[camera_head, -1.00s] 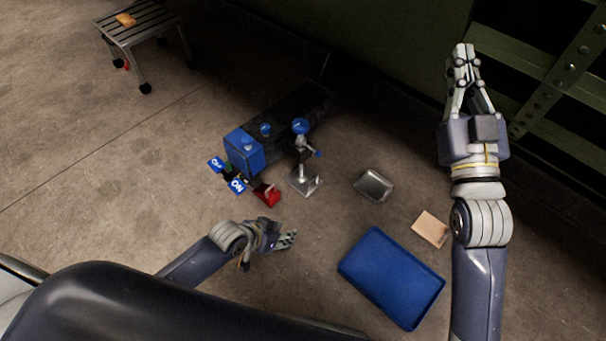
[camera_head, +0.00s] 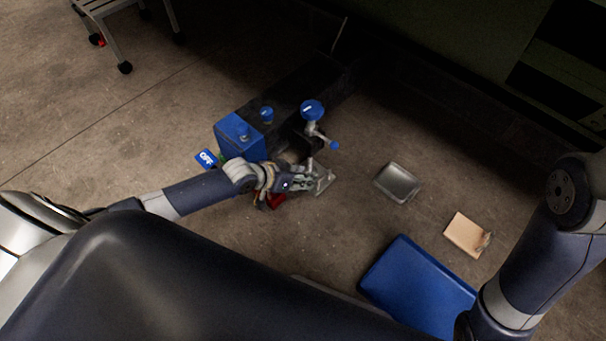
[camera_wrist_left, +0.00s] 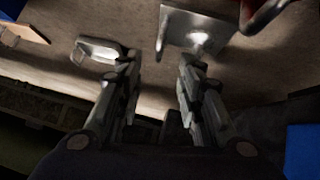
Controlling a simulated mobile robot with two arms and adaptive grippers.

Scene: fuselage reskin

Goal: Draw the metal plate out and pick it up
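A silver metal plate (camera_head: 324,182) lies at the foot of a post with a blue knob (camera_head: 312,109), beside the dark machine. In the left wrist view the plate (camera_wrist_left: 190,27) is at the top, just beyond the fingertips, with a bright spot on it. My left gripper (camera_head: 308,180) reaches in from the left, close to the plate and partly covering it. In the left wrist view its two fingers (camera_wrist_left: 159,68) are apart with nothing seen between them. I cannot tell whether they touch the plate. My right arm is at the right edge; its gripper is not visible.
The machine has a blue box (camera_head: 239,137) on its near end. A shallow metal tray (camera_head: 398,183), a tan board (camera_head: 467,235) and a blue bin (camera_head: 417,285) lie to the right. A red part (camera_head: 277,201) is beside the left gripper. Floor between plate and tray is clear.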

